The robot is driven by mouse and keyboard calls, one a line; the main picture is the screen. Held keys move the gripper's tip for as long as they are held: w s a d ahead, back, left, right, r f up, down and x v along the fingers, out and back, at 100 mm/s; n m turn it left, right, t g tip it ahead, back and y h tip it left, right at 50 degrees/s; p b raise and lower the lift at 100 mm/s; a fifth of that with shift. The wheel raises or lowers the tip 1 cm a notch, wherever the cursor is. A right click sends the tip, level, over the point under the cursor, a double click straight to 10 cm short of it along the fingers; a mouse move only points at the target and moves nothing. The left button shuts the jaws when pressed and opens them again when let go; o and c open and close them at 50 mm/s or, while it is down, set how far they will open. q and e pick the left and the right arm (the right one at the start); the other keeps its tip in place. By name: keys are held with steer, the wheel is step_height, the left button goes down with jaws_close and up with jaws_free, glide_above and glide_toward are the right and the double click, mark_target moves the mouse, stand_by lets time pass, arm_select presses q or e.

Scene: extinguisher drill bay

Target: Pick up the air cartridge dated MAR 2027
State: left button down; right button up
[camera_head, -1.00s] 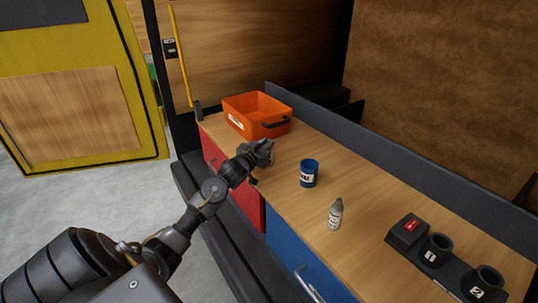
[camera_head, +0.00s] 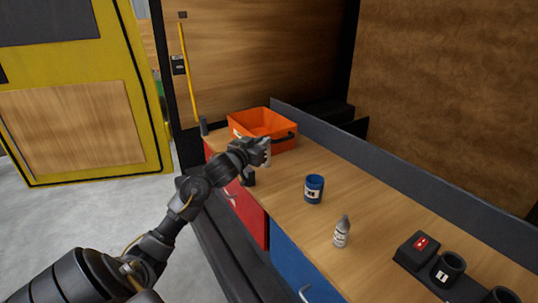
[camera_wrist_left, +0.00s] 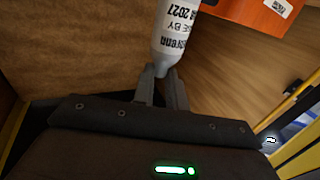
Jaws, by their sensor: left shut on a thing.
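My left gripper (camera_head: 262,152) is in front of the orange bin, above the far end of the bench. In the left wrist view its fingers (camera_wrist_left: 163,82) are shut on the narrow end of a pale grey cartridge (camera_wrist_left: 178,32). The label is upside down and partly cut off; "USE BY" and "2027" can be read, the month not clearly. A second small grey-white cartridge (camera_head: 341,233) stands upright on the bench; its label is too small to read. My right gripper is not in view.
The orange bin (camera_head: 246,121) with a dark handle stands at the bench's far end. A blue labelled cup (camera_head: 314,189) stands mid-bench. A black holder (camera_head: 412,254) with round sockets is at the right. A dark low wall (camera_head: 400,178) runs along the back. Wooden bench top (camera_head: 300,215) is clear between them.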

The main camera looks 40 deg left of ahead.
arm_select(q)
steer(key=s+d+r, duration=0.1)
steer(key=s+r, duration=0.3)
steer(key=s, duration=0.4)
steer(key=shift+s, duration=0.4)
steer(key=shift+f, duration=0.1)
stand_by(0.4)
